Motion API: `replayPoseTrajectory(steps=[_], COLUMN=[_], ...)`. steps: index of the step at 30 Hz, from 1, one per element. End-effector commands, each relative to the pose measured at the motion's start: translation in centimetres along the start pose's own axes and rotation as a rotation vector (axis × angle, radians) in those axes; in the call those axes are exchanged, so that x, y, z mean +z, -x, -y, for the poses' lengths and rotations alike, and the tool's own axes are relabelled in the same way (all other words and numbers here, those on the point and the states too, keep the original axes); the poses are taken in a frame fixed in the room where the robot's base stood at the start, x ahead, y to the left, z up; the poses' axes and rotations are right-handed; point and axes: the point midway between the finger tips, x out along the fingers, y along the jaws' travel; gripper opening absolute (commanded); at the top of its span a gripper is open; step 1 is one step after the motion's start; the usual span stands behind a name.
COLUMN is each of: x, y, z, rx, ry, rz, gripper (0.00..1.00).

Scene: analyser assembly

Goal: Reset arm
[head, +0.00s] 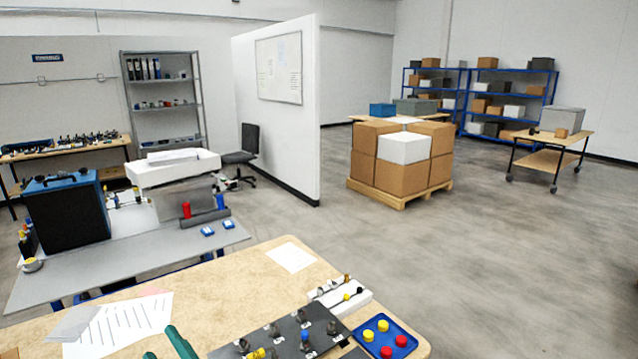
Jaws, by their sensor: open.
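My gripper and arm do not clearly show in the head view. The wooden workbench (237,284) fills the bottom. On it a dark plate (262,338) holds several small fittings, some with yellow or blue parts. A blue tray (405,345) beside it on the right holds yellow and red round caps. A white block (340,300) with small metal, black and yellow parts stands behind them. Two teal-green pieces (181,343) rise at the bottom edge, cut off by the frame; I cannot tell what they belong to.
Printed papers (120,325) lie on the bench's left. A grey table (165,250) with a dark blue box (67,212) stands behind. A partition wall (300,120), a pallet of cartons (402,165) and a trolley (550,150) stand farther off. The floor at right is clear.

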Motion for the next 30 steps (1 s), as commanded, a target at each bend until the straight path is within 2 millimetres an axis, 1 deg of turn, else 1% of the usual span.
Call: replayPoseTrajectory(steps=[3, 8, 14, 17, 18, 20, 21, 26, 27, 29, 30], x=[1.7, 4.4, 7.9, 9.4, 10.1, 10.8, 11.3, 12.6, 12.9, 13.0, 13.1], y=[1.9, 5.0, 10.1, 13.1, 14.4, 16.3, 17.7, 23.4, 24.9, 27.1, 28.6], z=[0.1, 0.6, 2.3, 3.6, 4.1, 5.0, 5.5, 8.0, 8.6, 9.4, 9.9], rx=[0.098, 0.222, 0.363, 0.427, 0.452, 0.486, 0.509, 0.585, 0.603, 0.624, 0.639], ry=[-0.138, -0.298, -0.467, -0.534, -0.559, -0.592, -0.611, -0.674, -0.684, -0.697, -0.703], rz=[0.044, 0.109, 0.203, 0.253, 0.273, 0.304, 0.325, 0.407, 0.427, 0.457, 0.476], gripper=[0.41, 0.41, 0.41, 0.41, 0.41, 0.41, 0.41, 0.41, 0.41, 0.41, 0.41])
